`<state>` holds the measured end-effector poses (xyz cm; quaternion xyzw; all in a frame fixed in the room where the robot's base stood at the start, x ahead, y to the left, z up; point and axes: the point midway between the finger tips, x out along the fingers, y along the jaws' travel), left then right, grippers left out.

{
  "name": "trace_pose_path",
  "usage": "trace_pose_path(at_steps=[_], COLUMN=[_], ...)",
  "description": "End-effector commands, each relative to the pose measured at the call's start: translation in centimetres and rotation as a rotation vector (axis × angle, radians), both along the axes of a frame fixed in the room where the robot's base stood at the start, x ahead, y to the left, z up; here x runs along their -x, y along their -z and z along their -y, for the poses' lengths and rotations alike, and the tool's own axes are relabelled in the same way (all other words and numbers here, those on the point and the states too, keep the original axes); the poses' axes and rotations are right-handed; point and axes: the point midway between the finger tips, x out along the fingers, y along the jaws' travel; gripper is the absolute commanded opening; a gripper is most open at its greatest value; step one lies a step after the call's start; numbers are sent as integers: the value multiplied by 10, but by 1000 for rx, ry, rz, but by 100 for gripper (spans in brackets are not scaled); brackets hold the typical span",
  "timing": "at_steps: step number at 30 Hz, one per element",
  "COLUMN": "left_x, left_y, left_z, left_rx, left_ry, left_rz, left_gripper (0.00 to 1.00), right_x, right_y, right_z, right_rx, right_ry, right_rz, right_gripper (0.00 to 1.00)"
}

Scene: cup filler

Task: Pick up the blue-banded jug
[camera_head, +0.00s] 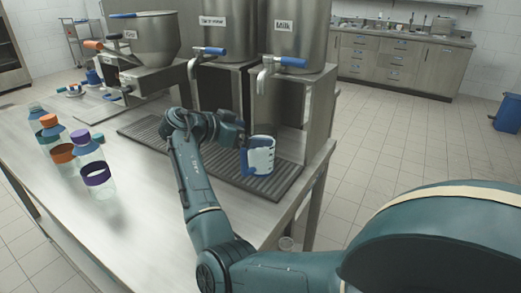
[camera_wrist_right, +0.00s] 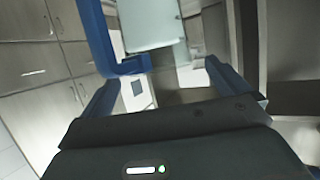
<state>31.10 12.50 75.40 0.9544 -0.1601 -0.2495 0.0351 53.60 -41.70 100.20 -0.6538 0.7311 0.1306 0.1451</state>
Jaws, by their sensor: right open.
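The blue-banded jug (camera_head: 260,156) stands upright on the ribbed drip tray (camera_head: 285,187), below the right-hand dispenser. It is pale and see-through with blue bands, and its blue handle is on the left side, facing my right gripper (camera_head: 242,141). The gripper is open right beside the handle. In the right wrist view, the blue handle (camera_wrist_right: 98,42) and pale jug body (camera_wrist_right: 150,22) show just ahead of the open fingers (camera_wrist_right: 166,76). I cannot tell whether the fingers touch the handle. My left gripper is out of view.
Steel dispensers with blue-handled taps (camera_head: 288,62) stand close behind and above the jug. Several bottles with coloured caps (camera_head: 91,160) stand at the table's left. The table's right edge lies close to the tray. The table (camera_head: 150,200) is clear between bottles and tray.

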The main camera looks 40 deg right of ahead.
Motion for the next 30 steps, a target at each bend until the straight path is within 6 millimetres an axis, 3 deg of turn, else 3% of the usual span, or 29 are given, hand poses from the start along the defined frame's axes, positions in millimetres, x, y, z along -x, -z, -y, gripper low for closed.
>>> trace_pose_path(at_steps=[5,13,30], left_x=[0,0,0], left_y=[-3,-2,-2], left_z=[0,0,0], left_rx=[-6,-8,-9], left_ry=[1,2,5], left_rz=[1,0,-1], left_gripper=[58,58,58], right_x=[2,2,2], right_y=[8,10,10], right_z=[19,22,21], right_rx=[1,0,0], right_ry=[0,-1,-2], right_rz=[0,0,0], right_gripper=[100,100,53])
